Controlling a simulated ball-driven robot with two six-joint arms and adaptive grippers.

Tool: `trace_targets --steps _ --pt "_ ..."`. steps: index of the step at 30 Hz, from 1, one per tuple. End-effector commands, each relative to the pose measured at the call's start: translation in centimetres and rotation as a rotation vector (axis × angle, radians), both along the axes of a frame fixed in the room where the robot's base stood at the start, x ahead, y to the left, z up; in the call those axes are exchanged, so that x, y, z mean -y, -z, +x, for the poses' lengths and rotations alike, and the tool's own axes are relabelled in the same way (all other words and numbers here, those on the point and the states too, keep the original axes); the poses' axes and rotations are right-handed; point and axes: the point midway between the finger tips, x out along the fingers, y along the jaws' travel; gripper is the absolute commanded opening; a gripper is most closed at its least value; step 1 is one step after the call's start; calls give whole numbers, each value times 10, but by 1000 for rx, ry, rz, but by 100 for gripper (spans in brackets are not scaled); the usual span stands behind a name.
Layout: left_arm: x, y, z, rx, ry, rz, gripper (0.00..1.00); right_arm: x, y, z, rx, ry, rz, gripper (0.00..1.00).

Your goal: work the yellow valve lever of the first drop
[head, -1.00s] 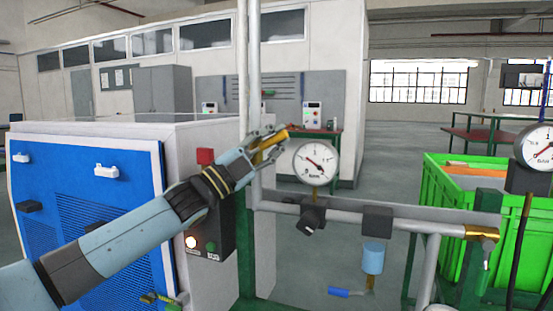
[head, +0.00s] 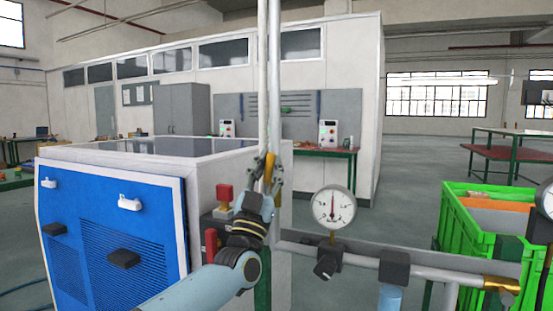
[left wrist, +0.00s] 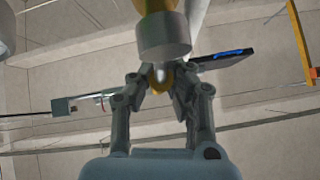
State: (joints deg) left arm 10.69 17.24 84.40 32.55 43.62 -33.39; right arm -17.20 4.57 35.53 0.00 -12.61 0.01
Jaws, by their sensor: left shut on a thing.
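The yellow valve lever (head: 270,164) stands roughly upright along the vertical pipe in the head view. My left gripper (head: 269,182) is shut on it, its fingers partly hiding the lever and the valve body. In the left wrist view, the fingers (left wrist: 160,84) close around a yellow piece (left wrist: 158,74) just below a grey cylindrical part (left wrist: 164,36). A round pressure gauge (head: 334,207) sits to the right on the horizontal pipe, its needle pointing about straight up. My right gripper is not in view.
A blue-fronted machine (head: 120,225) stands left of the pipe, with a red button (head: 225,194) near my left wrist. The horizontal pipe (head: 435,272) runs right toward a green crate (head: 463,240). Open floor lies behind the gauge.

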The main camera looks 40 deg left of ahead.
Motion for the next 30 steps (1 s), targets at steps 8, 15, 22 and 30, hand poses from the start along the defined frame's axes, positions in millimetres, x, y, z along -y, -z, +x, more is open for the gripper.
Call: trace_targets --steps 8,15,22,30 --pt "-9 -3 -2 29 -1 -111 0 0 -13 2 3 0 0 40" --pt "-11 -1 -3 36 -1 -143 0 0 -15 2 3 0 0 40" --pt "-12 0 -3 36 -1 -145 0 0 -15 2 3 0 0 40" --pt "-11 0 -3 35 0 -144 30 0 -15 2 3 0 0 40"
